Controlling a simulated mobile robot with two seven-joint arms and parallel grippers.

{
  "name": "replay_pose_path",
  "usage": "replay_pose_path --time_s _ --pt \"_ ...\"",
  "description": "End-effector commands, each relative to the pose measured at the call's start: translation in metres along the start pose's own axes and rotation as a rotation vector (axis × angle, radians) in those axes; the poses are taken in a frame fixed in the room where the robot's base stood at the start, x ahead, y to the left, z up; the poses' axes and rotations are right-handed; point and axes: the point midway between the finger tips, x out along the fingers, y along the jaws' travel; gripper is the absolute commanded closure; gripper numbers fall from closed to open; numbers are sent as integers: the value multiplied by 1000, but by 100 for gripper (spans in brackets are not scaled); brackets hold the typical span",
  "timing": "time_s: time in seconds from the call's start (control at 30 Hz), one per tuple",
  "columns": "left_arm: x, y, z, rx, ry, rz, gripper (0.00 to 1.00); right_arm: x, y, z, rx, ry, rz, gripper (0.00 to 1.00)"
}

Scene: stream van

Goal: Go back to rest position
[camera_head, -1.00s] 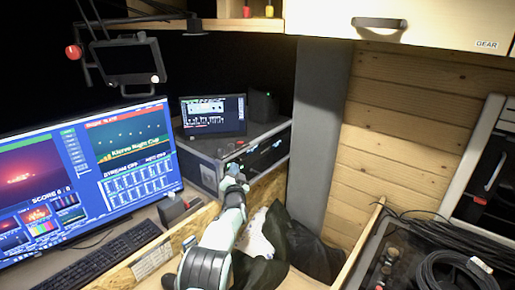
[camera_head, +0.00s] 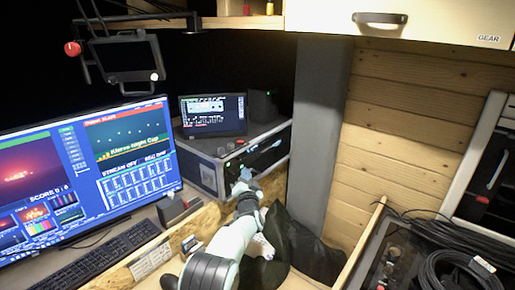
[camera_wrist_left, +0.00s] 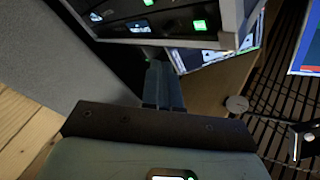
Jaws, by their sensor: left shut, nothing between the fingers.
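My left arm comes in from the bottom centre of the head view. Its gripper (camera_head: 245,186) is in front of the black-fronted rack case (camera_head: 262,158), close to its lower front. In the left wrist view the gripper's two fingers (camera_wrist_left: 163,88) are together, with nothing seen between them. They point towards the case's front panel with green lit buttons (camera_wrist_left: 170,24); I cannot tell the exact gap. My right gripper is in neither view.
A large monitor (camera_head: 85,190) and a keyboard (camera_head: 105,258) stand at the left. A small screen (camera_head: 212,114) sits on the rack case. A black bag (camera_head: 300,245) lies right of my arm. Coiled cables (camera_head: 450,272) lie at the lower right. A cabinet (camera_head: 420,22) hangs above.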

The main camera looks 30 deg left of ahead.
Motion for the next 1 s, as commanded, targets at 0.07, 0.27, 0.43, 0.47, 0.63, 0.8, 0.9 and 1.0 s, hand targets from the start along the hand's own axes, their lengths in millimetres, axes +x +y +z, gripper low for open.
replay_pose_path --time_s 0.07,0.27,0.43,0.47,0.63,0.8,0.9,1.0 --pt "-3 2 -2 1 0 1 100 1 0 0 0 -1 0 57" --pt "-4 2 -3 1 0 0 100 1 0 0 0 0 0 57" --pt "-4 2 -3 1 0 0 100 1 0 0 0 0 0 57" --pt "-4 2 -3 1 0 0 100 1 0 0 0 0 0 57" --pt "-4 4 -1 0 -3 5 100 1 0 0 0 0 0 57" --pt "-19 41 38 -17 -70 95 100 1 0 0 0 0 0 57" --pt "-45 84 84 -43 -159 206 100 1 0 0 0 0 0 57" --pt "-83 129 136 -80 -272 328 100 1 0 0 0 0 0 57"
